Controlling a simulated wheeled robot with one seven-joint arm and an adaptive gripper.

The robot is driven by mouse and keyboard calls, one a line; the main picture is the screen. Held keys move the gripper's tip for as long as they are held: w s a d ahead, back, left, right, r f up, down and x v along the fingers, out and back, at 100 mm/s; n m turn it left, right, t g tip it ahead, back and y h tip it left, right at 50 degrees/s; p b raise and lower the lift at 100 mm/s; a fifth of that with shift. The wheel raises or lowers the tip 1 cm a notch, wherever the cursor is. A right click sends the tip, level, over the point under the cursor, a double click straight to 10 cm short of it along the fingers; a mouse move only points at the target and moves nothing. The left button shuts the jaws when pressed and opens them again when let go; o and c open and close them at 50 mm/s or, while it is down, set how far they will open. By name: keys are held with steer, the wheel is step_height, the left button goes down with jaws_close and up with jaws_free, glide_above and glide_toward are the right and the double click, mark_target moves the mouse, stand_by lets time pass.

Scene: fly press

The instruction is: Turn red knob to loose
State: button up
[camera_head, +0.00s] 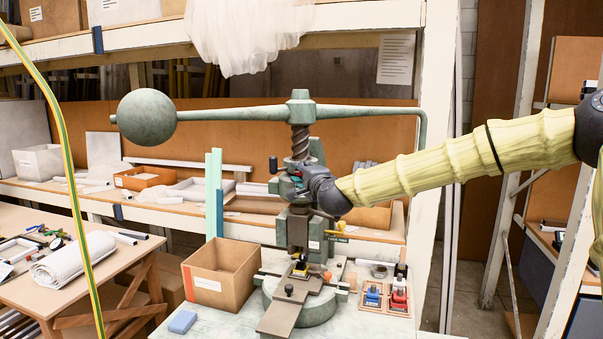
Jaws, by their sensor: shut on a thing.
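The green fly press (299,110) stands on the workbench, with a long horizontal arm and a ball weight on its left end. My gripper (294,181) reaches in from the right at the press head, just below the screw. It is shut at the head, and its fingertips are small and partly hidden against the press. The exact contact and the knob's turn angle cannot be made out.
An open cardboard box (222,276) stands left of the press base, with a blue block (182,321) in front. A wooden tray (385,309) with red and blue items sits at right. The ball weight (147,117) sticks out left. A yellow-green cable (62,150) crosses the left side.

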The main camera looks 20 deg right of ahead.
stand_by(0.4)
steer(key=o, duration=1)
steer(key=shift+s, duration=0.1)
steer(key=s, duration=1.1)
steer(key=shift+s+d, duration=0.35)
